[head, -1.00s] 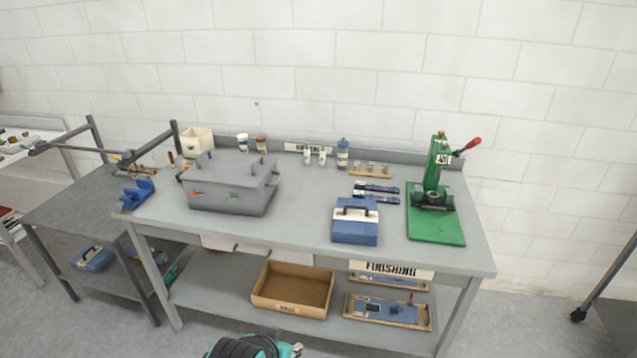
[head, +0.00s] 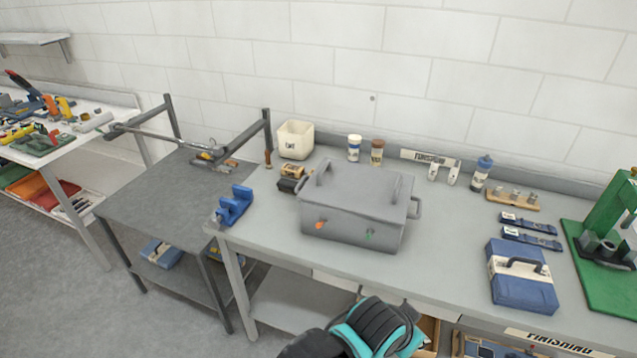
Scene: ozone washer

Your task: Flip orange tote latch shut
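A grey lidded tote (head: 355,212) stands on the grey workbench in the head view, its lid on. A small orange latch (head: 320,224) is on the left of its front face, and a small green latch (head: 369,236) is on the right. The latches are too small to tell whether they are open or shut. No gripper fingers show in the head view. A black and teal part of my own body shows at the bottom, below and in front of the tote, apart from it.
A blue clamp-like tool (head: 234,206) lies left of the tote, and a cream bin (head: 296,140) stands behind it. A blue case (head: 521,277) and a green press (head: 605,240) stand to the right. Bench surface is clear in front of the tote and between tote and blue case.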

